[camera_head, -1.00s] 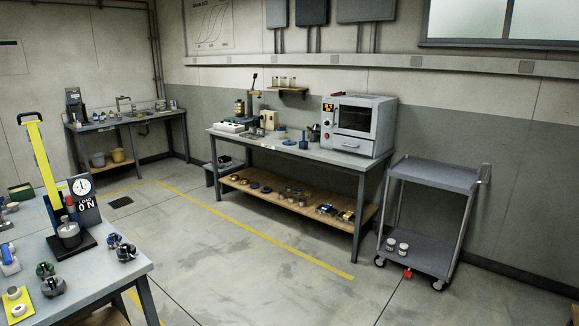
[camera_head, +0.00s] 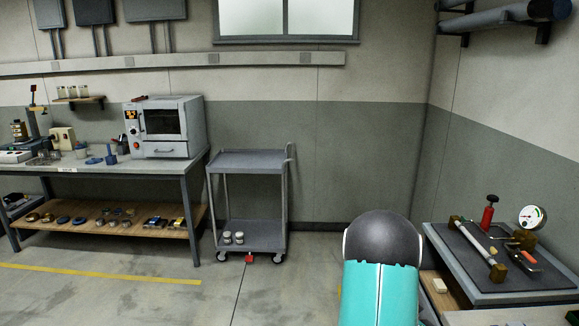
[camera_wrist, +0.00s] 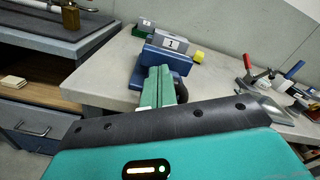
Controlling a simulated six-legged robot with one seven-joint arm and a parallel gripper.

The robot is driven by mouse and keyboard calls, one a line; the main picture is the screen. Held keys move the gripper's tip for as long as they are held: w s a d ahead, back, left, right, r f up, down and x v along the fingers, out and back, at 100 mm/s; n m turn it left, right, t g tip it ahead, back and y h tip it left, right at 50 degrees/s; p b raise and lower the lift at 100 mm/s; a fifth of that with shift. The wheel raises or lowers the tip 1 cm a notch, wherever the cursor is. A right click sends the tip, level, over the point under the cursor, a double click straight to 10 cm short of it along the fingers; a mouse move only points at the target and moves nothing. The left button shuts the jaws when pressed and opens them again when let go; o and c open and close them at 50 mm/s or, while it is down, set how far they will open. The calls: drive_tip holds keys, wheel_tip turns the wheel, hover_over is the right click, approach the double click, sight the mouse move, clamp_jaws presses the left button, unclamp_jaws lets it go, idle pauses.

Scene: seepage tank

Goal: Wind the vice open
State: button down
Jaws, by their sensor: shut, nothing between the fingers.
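A blue vice (camera_wrist: 172,61) stands on a pale bench top (camera_wrist: 116,88) in the wrist view, just beyond my gripper. My gripper (camera_wrist: 159,70) is shut and empty, its two pale green fingers side by side. They point at the vice and cover its middle. I cannot tell whether they touch it. The vice's jaws and handle cannot be made out clearly. The head view does not show the vice or my fingers.
A grey block marked 1 (camera_wrist: 170,42) and a yellow cube (camera_wrist: 198,57) sit by the vice. Tools with red (camera_wrist: 262,75) and blue handles lie right. A dark-topped bench (camera_head: 490,262) carries a gauge (camera_head: 532,216). A trolley (camera_head: 248,161) stands by the wall.

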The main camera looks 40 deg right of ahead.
drive_tip(key=shift+w+d+f, duration=0.1)
drive_tip(key=shift+w+d, duration=0.05)
drive_tip(key=shift+w, duration=0.05)
drive_tip(key=shift+w+d+f, duration=0.2)
drive_tip(key=shift+w+f, duration=0.1)
drive_tip(key=shift+w+d+f, duration=0.15)
drive_tip(key=shift+d+f, duration=0.05)
drive_tip(key=shift+f, duration=0.2)
idle(0.4)
drive_tip(key=v, duration=0.6)
drive_tip(key=shift+w+d+r, duration=0.25)
drive_tip(key=shift+w+r, duration=0.05)
idle(0.4)
